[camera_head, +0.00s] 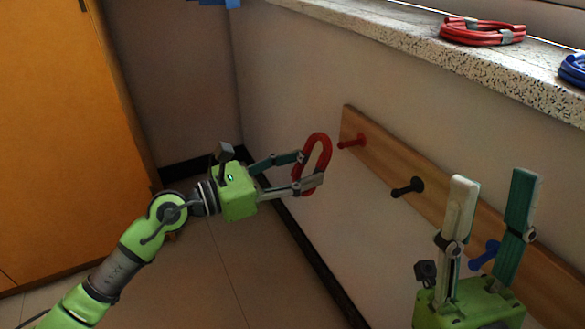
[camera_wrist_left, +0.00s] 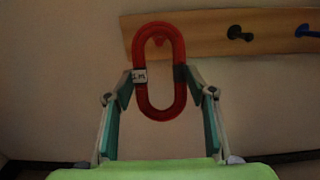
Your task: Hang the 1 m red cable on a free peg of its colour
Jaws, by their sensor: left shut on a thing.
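A coiled red cable (camera_head: 322,141) is an upright oval loop held by my left gripper (camera_head: 311,170), which is shut on its two sides. In the left wrist view the cable (camera_wrist_left: 162,108) carries a white tag that seems to read "1 m". The red peg (camera_head: 352,141) is bare and sticks out from the wooden rail (camera_head: 372,152), just right of the loop. In the left wrist view the red peg (camera_wrist_left: 158,41) shows through the upper part of the loop; a gap remains in the head view. My right gripper (camera_head: 493,182) is open and empty at lower right.
A black peg (camera_head: 407,187) and a blue peg (camera_head: 484,255) on the rail are bare. Another red coil (camera_head: 483,33) and a blue coil (camera_head: 574,69) lie on the speckled ledge (camera_head: 400,38) above. An orange cabinet (camera_head: 65,130) stands at left.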

